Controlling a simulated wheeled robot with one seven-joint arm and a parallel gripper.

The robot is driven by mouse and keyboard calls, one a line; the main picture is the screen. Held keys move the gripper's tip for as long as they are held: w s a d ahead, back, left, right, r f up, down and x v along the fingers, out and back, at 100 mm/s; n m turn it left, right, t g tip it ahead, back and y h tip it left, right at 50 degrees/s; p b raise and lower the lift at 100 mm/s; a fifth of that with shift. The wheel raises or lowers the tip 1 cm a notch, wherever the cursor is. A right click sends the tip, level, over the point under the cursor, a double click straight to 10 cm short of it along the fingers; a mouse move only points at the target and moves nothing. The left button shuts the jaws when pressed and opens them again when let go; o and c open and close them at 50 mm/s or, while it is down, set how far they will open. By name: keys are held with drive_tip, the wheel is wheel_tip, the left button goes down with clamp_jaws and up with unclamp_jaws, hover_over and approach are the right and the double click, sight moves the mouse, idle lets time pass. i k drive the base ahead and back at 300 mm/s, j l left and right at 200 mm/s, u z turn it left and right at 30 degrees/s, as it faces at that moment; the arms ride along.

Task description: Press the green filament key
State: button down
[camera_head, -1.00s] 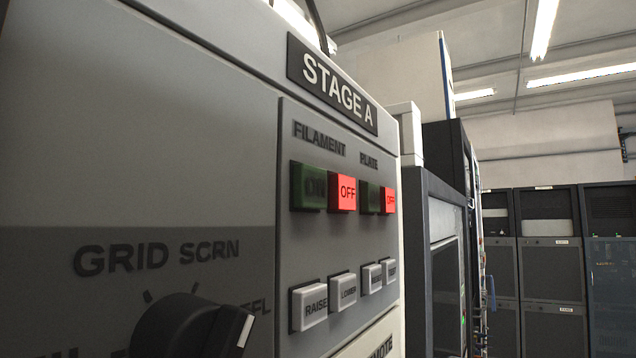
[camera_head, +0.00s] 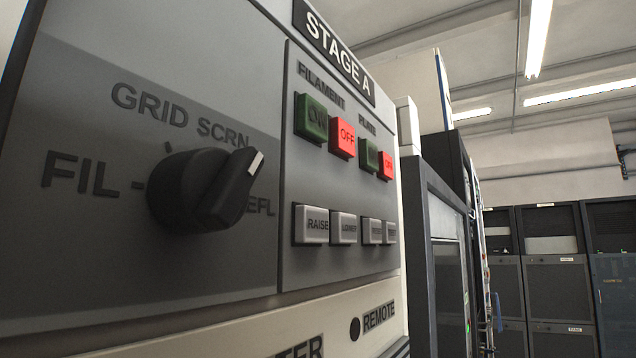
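The green filament key (camera_head: 312,118), marked ON, sits under the FILAMENT label on the grey STAGE A panel (camera_head: 330,190). It looks dark, not lit. Right beside it is the red filament OFF key (camera_head: 342,138), which is lit. To the right, under PLATE, are a dark green key (camera_head: 369,155) and a lit red OFF key (camera_head: 386,165). My gripper is not in the head view.
A black rotary knob (camera_head: 200,190) sticks out from the panel at left, below GRID SCRN. Grey RAISE (camera_head: 312,225) and LOWER (camera_head: 344,228) keys are below the filament keys. Dark racks (camera_head: 550,290) stand at the back right.

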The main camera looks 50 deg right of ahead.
sight(313, 114)
drive_tip(key=u, duration=0.45)
drive_tip(key=k+l+u, duration=0.1)
drive_tip(key=l+u, duration=0.35)
drive_tip(key=k+l+u, duration=0.1)
drive_tip(key=u, duration=0.3)
drive_tip(key=k+l+u, duration=0.2)
drive_tip(key=l+u, duration=0.25)
drive_tip(key=k+l+u, duration=0.1)
drive_tip(key=k+l, duration=0.25)
drive_tip(key=k+l+u, duration=0.1)
drive_tip(key=k+l, duration=0.2)
drive_tip(key=k, duration=0.2)
